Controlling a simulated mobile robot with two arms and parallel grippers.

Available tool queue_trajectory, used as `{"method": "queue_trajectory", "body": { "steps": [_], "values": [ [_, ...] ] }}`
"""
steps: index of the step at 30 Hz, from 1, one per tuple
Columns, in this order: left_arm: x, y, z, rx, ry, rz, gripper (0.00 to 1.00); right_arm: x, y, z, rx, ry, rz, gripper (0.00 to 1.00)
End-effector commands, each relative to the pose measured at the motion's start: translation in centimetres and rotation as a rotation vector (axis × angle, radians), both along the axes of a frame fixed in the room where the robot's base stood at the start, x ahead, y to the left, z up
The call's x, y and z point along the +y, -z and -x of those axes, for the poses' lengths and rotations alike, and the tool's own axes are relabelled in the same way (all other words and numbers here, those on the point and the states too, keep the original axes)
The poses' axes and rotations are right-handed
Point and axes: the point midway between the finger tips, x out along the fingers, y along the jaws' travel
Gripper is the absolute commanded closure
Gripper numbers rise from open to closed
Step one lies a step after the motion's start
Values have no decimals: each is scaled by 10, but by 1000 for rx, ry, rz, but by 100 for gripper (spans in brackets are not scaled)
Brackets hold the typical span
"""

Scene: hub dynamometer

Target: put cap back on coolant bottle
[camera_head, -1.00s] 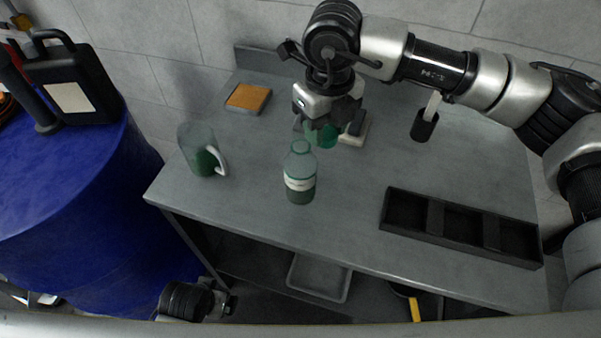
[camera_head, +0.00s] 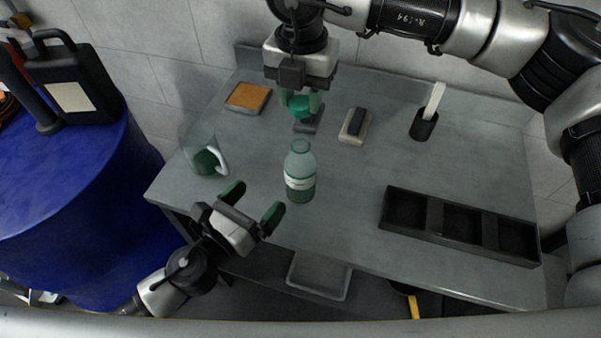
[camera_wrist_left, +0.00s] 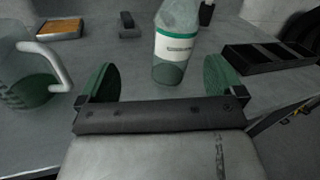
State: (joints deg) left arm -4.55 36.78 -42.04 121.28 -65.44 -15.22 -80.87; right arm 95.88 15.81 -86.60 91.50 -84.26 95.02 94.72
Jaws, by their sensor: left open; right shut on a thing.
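The coolant bottle (camera_head: 300,176) stands upright and uncapped on the grey bench, clear green with a white label. It also shows in the left wrist view (camera_wrist_left: 174,48), ahead of the fingers. My right gripper (camera_head: 301,104) is shut on the green cap (camera_head: 300,106), behind and above the bottle in the picture, apart from its neck. My left gripper (camera_head: 253,198) is open and empty at the bench's front edge, in front and left of the bottle. Its two green-padded fingers (camera_wrist_left: 161,82) point toward the bottle without touching it.
A clear jug (camera_head: 203,155) with green liquid stands left of the bottle. A black three-compartment tray (camera_head: 459,229) lies at the right. A sponge block (camera_head: 248,98), an eraser-like block (camera_head: 354,126) and a black cup (camera_head: 424,124) stand farther back.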

Motion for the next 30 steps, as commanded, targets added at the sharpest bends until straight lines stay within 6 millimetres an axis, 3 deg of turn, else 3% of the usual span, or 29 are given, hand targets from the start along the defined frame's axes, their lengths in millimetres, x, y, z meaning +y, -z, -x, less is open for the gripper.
{"method": "queue_trajectory", "body": {
  "steps": [6,17,23,30],
  "values": [
    [-9,8,8,-108,104,-163,3,0,0,0,0,-1,0,84],
    [-10,8,7,-108,103,-162,3,0,0,0,0,-1,0,84],
    [-21,7,-7,-112,102,-159,3,0,0,0,0,-1,0,84],
    [-49,7,-39,-112,102,-161,3,0,0,0,0,-1,0,84]
  ]
}}
